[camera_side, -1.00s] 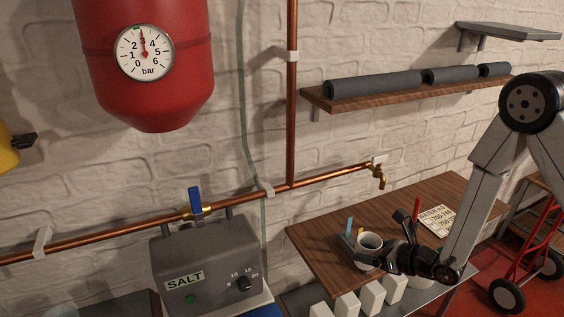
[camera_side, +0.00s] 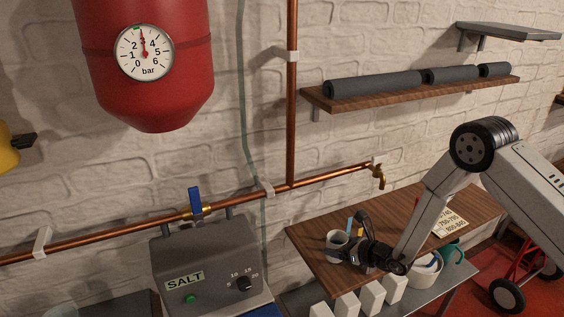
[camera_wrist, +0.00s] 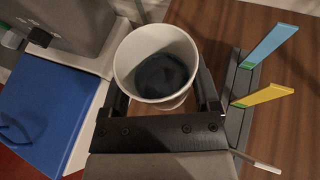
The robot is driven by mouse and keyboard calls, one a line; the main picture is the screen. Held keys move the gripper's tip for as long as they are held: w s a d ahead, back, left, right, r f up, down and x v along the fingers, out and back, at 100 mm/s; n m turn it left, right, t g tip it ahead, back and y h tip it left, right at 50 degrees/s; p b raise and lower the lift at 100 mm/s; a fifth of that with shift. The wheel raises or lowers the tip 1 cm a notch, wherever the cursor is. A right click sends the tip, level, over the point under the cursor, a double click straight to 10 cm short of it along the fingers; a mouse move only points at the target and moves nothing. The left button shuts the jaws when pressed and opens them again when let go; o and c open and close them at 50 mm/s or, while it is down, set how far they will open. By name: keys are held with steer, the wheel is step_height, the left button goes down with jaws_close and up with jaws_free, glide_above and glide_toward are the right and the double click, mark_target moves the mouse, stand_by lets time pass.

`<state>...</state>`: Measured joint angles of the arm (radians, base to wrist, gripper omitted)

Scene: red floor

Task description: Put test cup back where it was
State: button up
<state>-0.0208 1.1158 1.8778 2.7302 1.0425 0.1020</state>
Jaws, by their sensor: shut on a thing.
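The test cup (camera_side: 335,240) is white and round, and my gripper (camera_side: 352,246) is shut on it from the right, near the left end of the wooden table. In the wrist view the cup (camera_wrist: 128,62) sits between the two fingers of my gripper (camera_wrist: 163,98), its mouth facing the camera. Its inside looks dark blue-grey, perhaps with liquid. The cup appears upright or nearly so; I cannot tell whether its base touches the wood.
A dark holder (camera_wrist: 240,75) with a blue strip (camera_wrist: 270,45) and a yellow strip (camera_wrist: 264,95) stands right of the cup in the wrist view. The grey SALT unit (camera_side: 205,270) is to the left. A copper pipe (camera_side: 320,178) with a brass tap (camera_side: 379,178) runs behind.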

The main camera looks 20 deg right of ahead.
steer(key=shift+w+f, duration=0.15)
steer(key=shift+f, duration=0.1)
steer(key=shift+w+f, duration=0.3)
steer(key=shift+f, duration=1.5)
steer(key=shift+f, duration=0.15)
steer(key=o, duration=1.3)
steer(key=shift+c, duration=0.2)
